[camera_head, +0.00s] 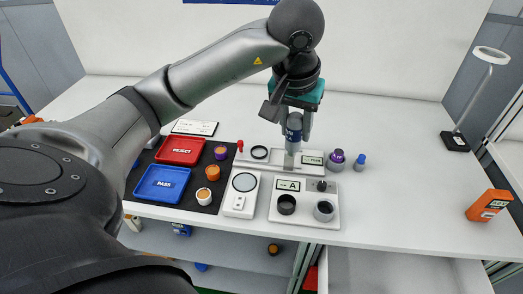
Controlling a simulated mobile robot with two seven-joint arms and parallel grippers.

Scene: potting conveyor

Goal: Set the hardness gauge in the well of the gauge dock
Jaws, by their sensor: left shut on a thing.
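My left gripper (296,118) comes down from above, shut on an upright cylinder with a dark blue upper part (293,128), which I take to be the hardness gauge. A grey cylindrical part (291,160) shows directly below it, over the long white board. I cannot tell whether its lower end touches the board or which well, if any, it is in. The long white board (278,172) carries a black ring (259,152), a label (312,160) and a red-tipped post (240,146) at its left end; it looks like the gauge dock. My right gripper is out of view.
In front are a plate marked A (300,211) with two round holders and a white device with a round dial (241,195). Red (181,150) and blue (162,183) trays stand left. A purple-topped bottle (336,160) stands close right. The table's right side is mostly clear.

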